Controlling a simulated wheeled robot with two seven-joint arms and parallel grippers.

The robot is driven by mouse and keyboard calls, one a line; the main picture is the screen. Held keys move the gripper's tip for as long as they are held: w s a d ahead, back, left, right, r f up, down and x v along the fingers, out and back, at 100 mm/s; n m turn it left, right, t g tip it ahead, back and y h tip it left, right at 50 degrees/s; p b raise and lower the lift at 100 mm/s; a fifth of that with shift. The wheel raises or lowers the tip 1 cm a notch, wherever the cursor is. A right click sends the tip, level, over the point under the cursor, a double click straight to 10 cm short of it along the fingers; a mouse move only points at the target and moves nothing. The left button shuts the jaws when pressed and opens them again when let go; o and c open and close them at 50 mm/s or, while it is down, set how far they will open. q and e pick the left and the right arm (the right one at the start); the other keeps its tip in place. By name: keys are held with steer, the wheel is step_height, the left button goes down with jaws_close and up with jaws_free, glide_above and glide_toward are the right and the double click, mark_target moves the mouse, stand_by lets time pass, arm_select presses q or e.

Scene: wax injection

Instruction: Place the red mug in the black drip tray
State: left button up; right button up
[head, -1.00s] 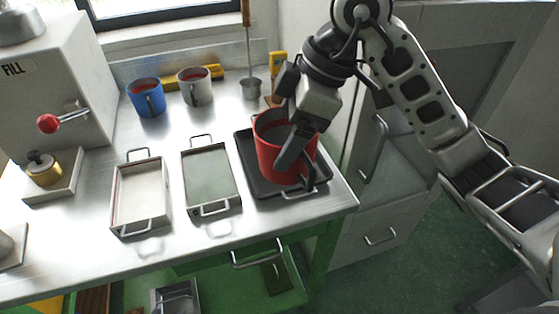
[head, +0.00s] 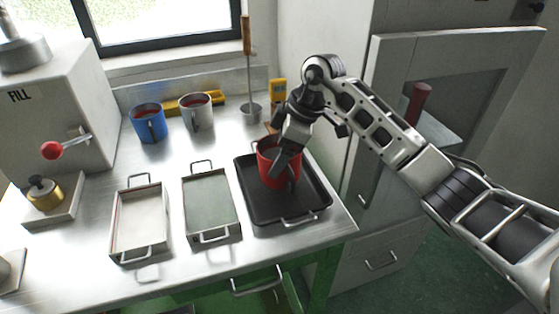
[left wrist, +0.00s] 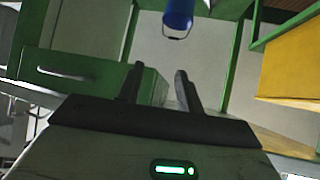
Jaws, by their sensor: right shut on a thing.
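The red mug (head: 266,171) is upright over the far part of the black drip tray (head: 272,208) in the head view. My right gripper (head: 284,163) is shut on the mug and hides part of its side. The mug's base appears at the tray floor, but I cannot tell whether it touches. My left gripper (left wrist: 160,85) shows only in the left wrist view, its two fingers apart with nothing between them.
A green-grey tray (head: 212,234) and a white tray (head: 140,256) lie left of the drip tray. A blue mug (head: 150,127) and a grey mug (head: 199,117) stand behind, near a ladle (head: 250,112). A red-knobbed machine (head: 60,110) stands at left.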

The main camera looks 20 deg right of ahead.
steer(key=shift+w+f+p, duration=0.1)
steer(key=shift+f+p, duration=0.25)
steer(key=shift+f, duration=1.3)
steer(key=o, duration=1.3)
steer(key=shift+f, duration=0.1)
steer(key=v, duration=1.2)
steer(key=shift+b, duration=0.35)
